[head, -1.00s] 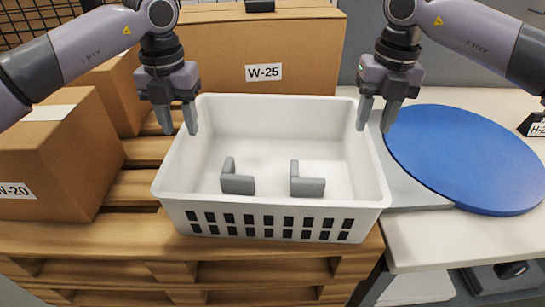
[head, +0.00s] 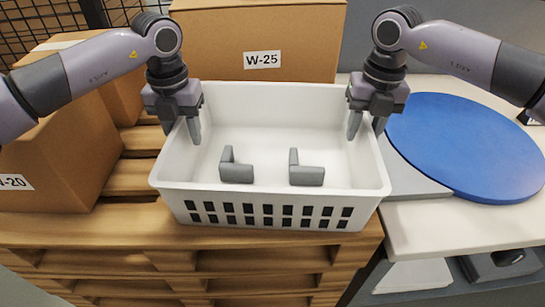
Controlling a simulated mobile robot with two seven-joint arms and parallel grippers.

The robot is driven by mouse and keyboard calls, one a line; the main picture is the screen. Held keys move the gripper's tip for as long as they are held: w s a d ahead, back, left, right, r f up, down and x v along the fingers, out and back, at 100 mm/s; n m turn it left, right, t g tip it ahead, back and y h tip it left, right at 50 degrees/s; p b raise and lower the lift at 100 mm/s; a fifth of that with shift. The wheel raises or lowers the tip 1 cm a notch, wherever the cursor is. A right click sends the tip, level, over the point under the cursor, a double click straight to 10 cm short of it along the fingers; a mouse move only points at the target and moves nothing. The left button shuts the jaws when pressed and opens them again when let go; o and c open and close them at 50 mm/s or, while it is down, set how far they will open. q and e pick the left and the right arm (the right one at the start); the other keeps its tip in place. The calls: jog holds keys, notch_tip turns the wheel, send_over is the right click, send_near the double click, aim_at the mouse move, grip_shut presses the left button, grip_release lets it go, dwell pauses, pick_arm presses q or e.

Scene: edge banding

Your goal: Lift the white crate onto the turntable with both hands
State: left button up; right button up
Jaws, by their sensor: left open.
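The white crate (head: 270,174) sits on the wooden pallet, open side up, with two grey L-shaped brackets (head: 237,172) (head: 306,174) on its floor. The blue turntable (head: 470,145) is on the bench to the right. My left gripper (head: 181,134) is open at the crate's left wall, with one finger inside the rim and the other on the outer side. My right gripper (head: 366,131) is open at the right wall, also with one finger inside and one outside. I cannot tell whether the fingers touch the walls.
The wooden pallet (head: 180,245) carries cardboard boxes, W-25 (head: 300,50) behind the crate and W-20 (head: 65,150) to its left. The light bench (head: 470,225) with a grey plate (head: 405,178) stands close to the crate's right side. The turntable top is clear.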

pick_arm(q)
jog(key=shift+f, duration=0.55)
pick_arm(e)
jog(key=shift+f, duration=0.55)
pick_arm(q)
grip_shut()
pick_arm(e)
grip_shut()
jog(key=shift+a, duration=0.1)
pick_arm(q)
jog(key=shift+d+r, duration=0.1)
pick_arm(e)
jog(key=shift+r, duration=0.15)
